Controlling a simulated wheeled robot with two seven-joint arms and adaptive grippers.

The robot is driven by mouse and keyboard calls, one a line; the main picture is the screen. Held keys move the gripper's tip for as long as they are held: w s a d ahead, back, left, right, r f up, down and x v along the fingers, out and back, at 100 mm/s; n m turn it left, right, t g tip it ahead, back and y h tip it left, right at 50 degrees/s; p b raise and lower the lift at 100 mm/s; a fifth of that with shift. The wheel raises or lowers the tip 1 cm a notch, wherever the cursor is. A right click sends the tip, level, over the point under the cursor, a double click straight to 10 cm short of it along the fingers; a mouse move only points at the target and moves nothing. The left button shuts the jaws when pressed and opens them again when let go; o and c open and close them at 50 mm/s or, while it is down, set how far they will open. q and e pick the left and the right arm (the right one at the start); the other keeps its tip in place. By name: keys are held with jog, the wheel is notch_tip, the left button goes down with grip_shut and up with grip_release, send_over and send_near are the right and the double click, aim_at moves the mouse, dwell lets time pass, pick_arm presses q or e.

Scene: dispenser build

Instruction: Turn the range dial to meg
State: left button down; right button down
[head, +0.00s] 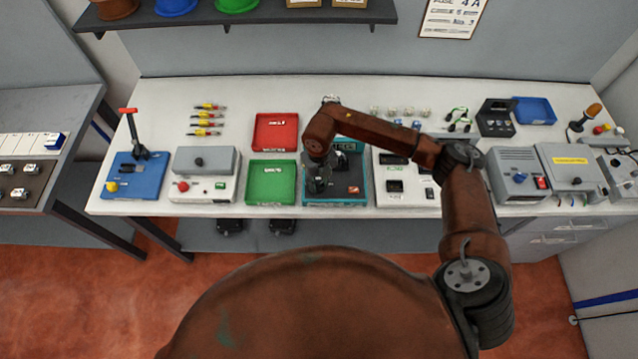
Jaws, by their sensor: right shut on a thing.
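A teal-edged instrument box with a dark face (347,199) sits on the white bench, in front of the middle. It has a small display at its upper right and a red-orange part on its right side. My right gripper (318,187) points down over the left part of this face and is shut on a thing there. The gripper hides what it holds, so the range dial and its setting cannot be seen. My left gripper is not in view.
A green tray (271,183) and a red tray (276,133) lie left of the instrument. A white panel unit (405,197) stands close on its right. A grey box with buttons (206,187) and a blue lever press (136,186) stand further left.

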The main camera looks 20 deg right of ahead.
aim_at(319, 184)
jog(key=shift+m, duration=1)
jog(key=c, duration=1.6)
grip_release()
jog(key=shift+r, duration=0.1)
notch_tip(319, 184, up, 12)
